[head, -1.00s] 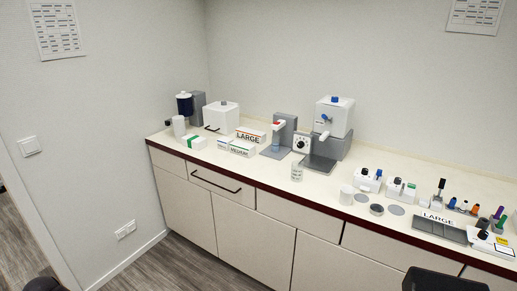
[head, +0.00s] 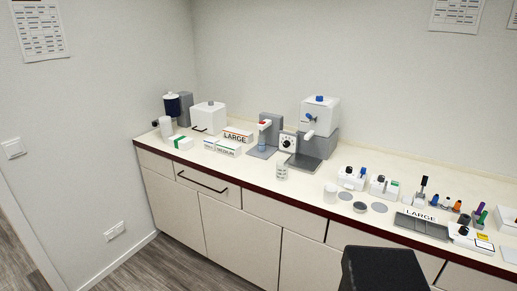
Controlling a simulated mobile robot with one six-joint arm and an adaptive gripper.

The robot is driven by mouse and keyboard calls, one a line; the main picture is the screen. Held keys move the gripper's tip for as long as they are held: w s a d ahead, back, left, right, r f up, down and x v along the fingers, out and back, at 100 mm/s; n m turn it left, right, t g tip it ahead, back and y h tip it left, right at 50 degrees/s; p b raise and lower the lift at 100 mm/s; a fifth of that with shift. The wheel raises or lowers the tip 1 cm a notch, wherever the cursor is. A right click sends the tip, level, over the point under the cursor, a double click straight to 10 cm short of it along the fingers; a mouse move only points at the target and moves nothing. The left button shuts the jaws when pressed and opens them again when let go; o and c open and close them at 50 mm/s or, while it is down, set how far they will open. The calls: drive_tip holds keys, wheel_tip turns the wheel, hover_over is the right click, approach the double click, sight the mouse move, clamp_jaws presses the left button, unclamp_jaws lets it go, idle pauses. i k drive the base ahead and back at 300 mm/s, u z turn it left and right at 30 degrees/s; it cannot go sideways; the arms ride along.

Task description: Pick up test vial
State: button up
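Several small capped vials stand toward the right end of the counter in the head view. One has a blue cap (head: 434,200) and one an orange cap (head: 457,206). Beside them are tubes with a purple cap (head: 479,209) and a green cap (head: 482,217). White holders with small capped vials (head: 351,178) stand left of these. I cannot tell which one is the test vial. My gripper is not in view. A dark block at the bottom edge hides part of the cabinet fronts; I cannot tell what it is.
The white counter (head: 330,165) runs along the wall. It holds LARGE and MEDIUM glove-like boxes (head: 238,136), a grey-and-white machine (head: 318,130), a clear marked cup (head: 282,171), a white cup (head: 330,194), round discs (head: 379,207) and a grey tray (head: 421,226). The floor (head: 178,262) at left is clear.

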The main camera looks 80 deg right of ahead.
sight(262, 143)
drive_tip(key=z, duration=0.05)
drive_tip(key=i, duration=2.15)
drive_tip(key=u, duration=0.95)
drive_tip(key=k, duration=0.1)
drive_tip(key=z, duration=3.4)
